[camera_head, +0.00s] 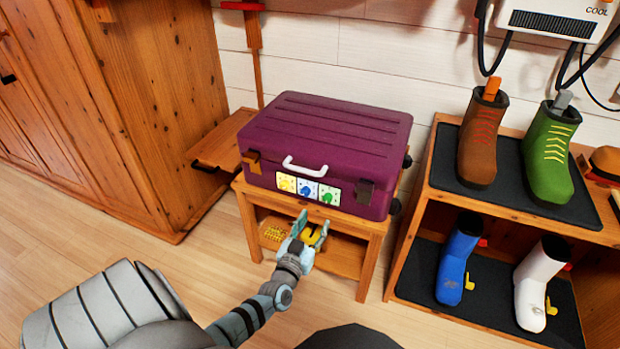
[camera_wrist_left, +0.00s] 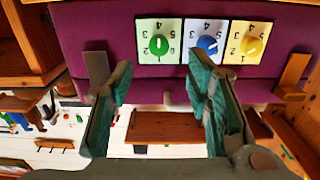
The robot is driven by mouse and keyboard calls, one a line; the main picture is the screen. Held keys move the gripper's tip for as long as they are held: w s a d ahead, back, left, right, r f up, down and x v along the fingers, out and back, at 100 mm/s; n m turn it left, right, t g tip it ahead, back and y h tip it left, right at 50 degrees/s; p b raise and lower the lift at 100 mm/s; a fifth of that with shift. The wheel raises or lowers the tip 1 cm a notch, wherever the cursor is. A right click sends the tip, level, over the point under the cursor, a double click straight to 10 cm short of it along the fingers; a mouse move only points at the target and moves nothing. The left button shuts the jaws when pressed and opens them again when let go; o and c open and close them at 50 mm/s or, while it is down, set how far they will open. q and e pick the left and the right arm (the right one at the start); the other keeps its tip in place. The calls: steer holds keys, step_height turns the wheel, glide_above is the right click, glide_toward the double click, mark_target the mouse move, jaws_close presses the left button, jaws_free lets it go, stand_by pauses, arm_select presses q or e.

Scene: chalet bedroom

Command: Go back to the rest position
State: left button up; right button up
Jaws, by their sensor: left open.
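My left gripper (camera_head: 307,232) reaches in from the bottom of the head view, in front of the small wooden stand. Its jaws are apart with nothing between them; the teal finger pads also show in the left wrist view (camera_wrist_left: 160,100). The gripper is just in front of and below a closed purple suitcase (camera_head: 325,130). The suitcase front carries a yellow dial (camera_head: 286,183), a blue dial (camera_head: 307,188) and a green dial (camera_head: 329,195). The white handle (camera_head: 305,168) lies above them. The right gripper does not show.
The suitcase rests on a wooden stand (camera_head: 375,245) with yellow items on its lower shelf. A wooden shelf (camera_head: 432,205) with several boots stands at the right. A wooden wardrobe (camera_head: 150,100) stands at the left. Open wooden floor (camera_head: 90,235) lies at the left front.

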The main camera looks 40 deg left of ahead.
arm_select(q)
steer(key=v, duration=0.2)
steer(key=shift+s+d, duration=0.15)
steer(key=shift+s, duration=0.2)
